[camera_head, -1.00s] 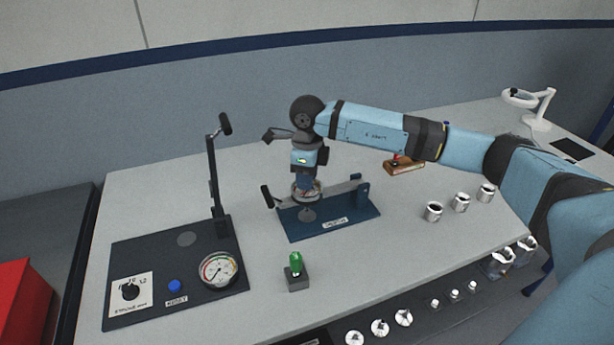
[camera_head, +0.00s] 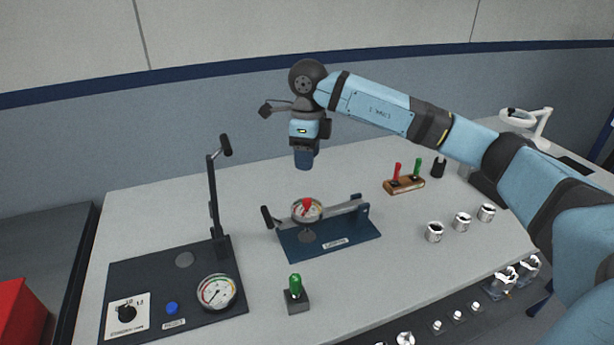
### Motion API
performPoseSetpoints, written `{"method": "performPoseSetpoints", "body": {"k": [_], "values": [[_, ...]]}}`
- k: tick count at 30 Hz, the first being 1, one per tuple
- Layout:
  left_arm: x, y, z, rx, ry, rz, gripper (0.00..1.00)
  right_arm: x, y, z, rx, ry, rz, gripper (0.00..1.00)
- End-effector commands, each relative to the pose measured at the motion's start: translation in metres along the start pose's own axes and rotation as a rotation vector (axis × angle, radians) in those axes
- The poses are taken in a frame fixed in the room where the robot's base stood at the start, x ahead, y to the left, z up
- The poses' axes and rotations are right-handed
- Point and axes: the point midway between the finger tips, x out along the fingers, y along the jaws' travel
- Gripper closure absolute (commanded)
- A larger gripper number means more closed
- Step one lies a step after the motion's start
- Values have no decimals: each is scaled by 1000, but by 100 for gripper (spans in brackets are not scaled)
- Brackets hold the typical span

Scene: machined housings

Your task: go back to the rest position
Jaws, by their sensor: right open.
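My right gripper (camera_head: 304,160) points down above the blue fixture (camera_head: 335,245) in the middle of the table. It is open and empty, and clear of everything below it; its fingers look small and dark here. My right arm (camera_head: 385,108) reaches in from the right, well above the table. My left gripper and arm are not in view.
A dark panel (camera_head: 200,325) with an upright lever (camera_head: 215,195) and a gauge (camera_head: 216,292) stands left. A green-topped block (camera_head: 296,300) sits in front. A wooden rack (camera_head: 404,185) holds red and green pieces. Several metal housings (camera_head: 461,222) and a white lamp (camera_head: 518,116) are right.

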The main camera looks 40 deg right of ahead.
Motion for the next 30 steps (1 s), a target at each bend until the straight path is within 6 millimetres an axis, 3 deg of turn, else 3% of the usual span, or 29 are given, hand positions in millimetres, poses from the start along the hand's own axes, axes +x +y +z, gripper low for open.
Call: {"method": "performPoseSetpoints", "body": {"k": [6, 24, 26, 30], "values": [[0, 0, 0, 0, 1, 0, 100, -20, 0, 0, 0, 0, 0, 50], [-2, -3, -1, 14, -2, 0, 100, -25, 0, 0, 0, 0, 0, 50], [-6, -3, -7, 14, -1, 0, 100, -33, 0, 0, 0, -1, 0, 50], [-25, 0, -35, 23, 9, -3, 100, -69, 2, 0, 0, -1, 0, 50]]}}
